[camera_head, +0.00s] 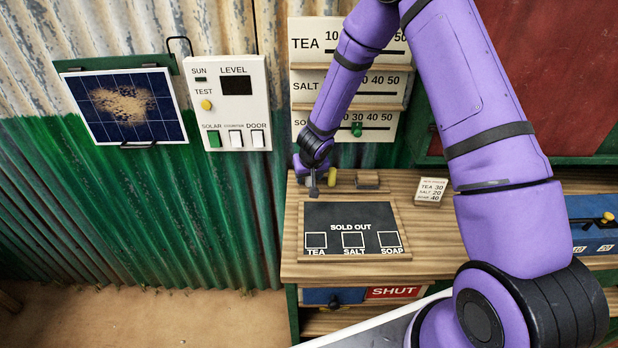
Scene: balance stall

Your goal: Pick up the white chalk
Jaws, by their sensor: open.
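My gripper (315,187) is at the back left of the wooden counter (433,236), just above the top edge of the dark slate board (350,213). It is open, and its fingers look small and dark. I cannot make out the white chalk; it may be hidden at or behind the gripper. A small yellow piece (332,176) shows right beside the gripper. A brown block (367,179) lies to its right, apart from the gripper. The slate reads SOLD OUT, with boxes over TEA, SALT and SOAP.
A small price card (431,190) stands right of the slate. A blue box (592,222) with a yellow knob is at the far right. A control panel (228,103) and a dusty solar panel (124,106) are on the wall at left. A SHUT sign (392,292) is on the counter front.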

